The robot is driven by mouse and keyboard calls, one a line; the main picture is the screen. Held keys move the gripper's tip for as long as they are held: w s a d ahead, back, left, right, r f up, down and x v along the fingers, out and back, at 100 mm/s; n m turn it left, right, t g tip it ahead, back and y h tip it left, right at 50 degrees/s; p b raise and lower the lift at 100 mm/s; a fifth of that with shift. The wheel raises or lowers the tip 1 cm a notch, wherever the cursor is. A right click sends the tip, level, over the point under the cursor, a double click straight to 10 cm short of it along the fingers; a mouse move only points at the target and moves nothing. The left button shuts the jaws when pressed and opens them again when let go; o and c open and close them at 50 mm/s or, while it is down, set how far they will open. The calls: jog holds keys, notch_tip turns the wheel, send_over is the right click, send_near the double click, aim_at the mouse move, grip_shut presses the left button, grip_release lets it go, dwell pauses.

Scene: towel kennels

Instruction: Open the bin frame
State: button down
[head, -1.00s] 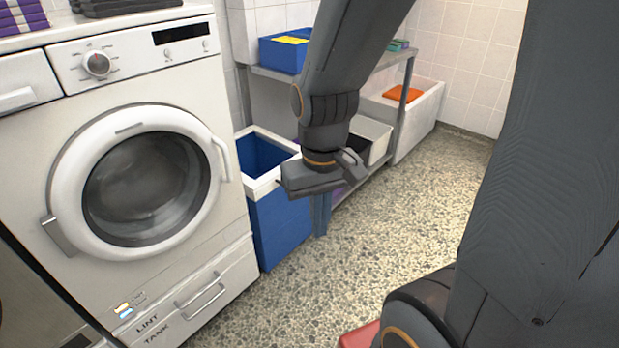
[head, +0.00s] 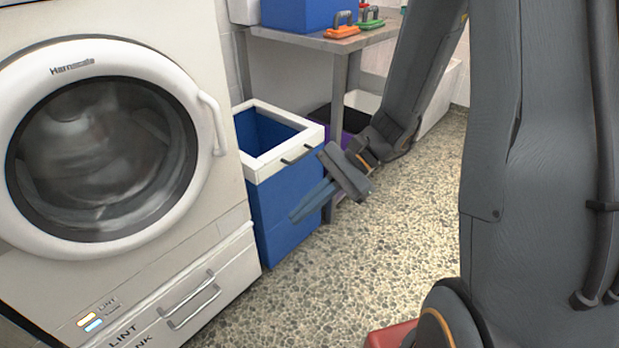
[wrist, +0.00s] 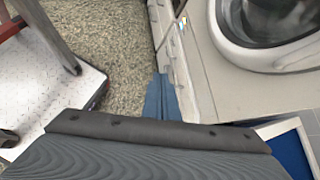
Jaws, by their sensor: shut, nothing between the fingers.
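The bin is a blue box with a white frame (head: 257,176) around its open top. It stands on the floor between the washing machine and the metal shelf. The blue body (head: 285,212) shows below the frame, and a dark handle (head: 296,154) sits on the frame's front. The frame lies level on the bin. My gripper (head: 307,209) is shut and empty, in front of the bin's right side, its blue fingers pointing down and left. In the wrist view my fingers (wrist: 160,98) point over the floor, and a corner of the white frame (wrist: 278,128) shows at the lower right.
The washing machine (head: 215,225) stands close on the bin's left, its door shut, with a drawer handle (head: 190,300) below. The speckled floor (head: 400,230) in front is clear.

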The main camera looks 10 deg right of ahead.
jog(key=w+d+f+m+t+y+b, duration=0.1)
jog(key=w+d+f+m+t+b, duration=0.3)
jog(key=w, duration=0.3)
jog(key=w+d+f+m+t+y+b, duration=0.1)
jog(key=w+d+f+m+t+b, duration=0.2)
jog(key=w+f, duration=0.4)
jog(key=w+d+f+m+t+y+b, duration=0.2)
jog(key=w+f+m+t+b, duration=0.25)
jog(key=w, duration=0.35)
jog(key=w+d+f+m+t+h+b, duration=0.3)
jog(key=w+d+f+m+t+b, duration=0.25)
jog(key=d, duration=0.25)
jog(key=w+a+r+b, duration=0.3)
jog(key=w+a, duration=0.3)
jog(key=w, duration=0.3)
jog(key=shift+a+r+n+g+b, duration=0.15)
jog(key=shift+r+n+g+b, duration=0.2)
jog(key=shift+r, duration=0.3)
